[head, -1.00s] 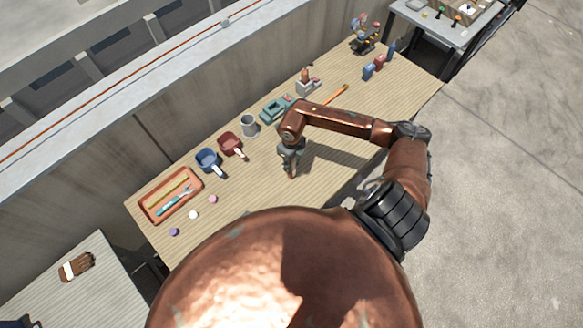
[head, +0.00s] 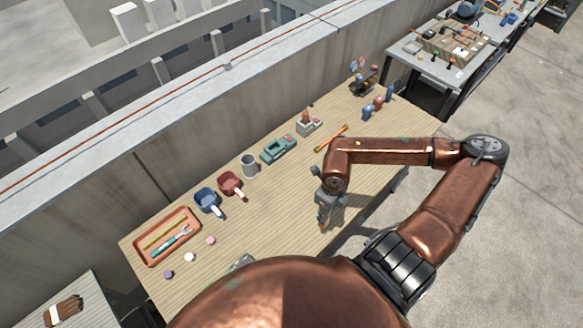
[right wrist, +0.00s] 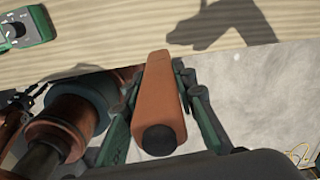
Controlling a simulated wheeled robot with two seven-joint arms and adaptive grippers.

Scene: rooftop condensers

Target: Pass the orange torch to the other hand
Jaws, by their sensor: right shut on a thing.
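The orange torch (right wrist: 160,95), a tapered orange body with a black round end, is between the fingers of my right gripper (head: 323,208), which is shut on it. A copper part, probably my left arm, is beside the torch in the right wrist view.

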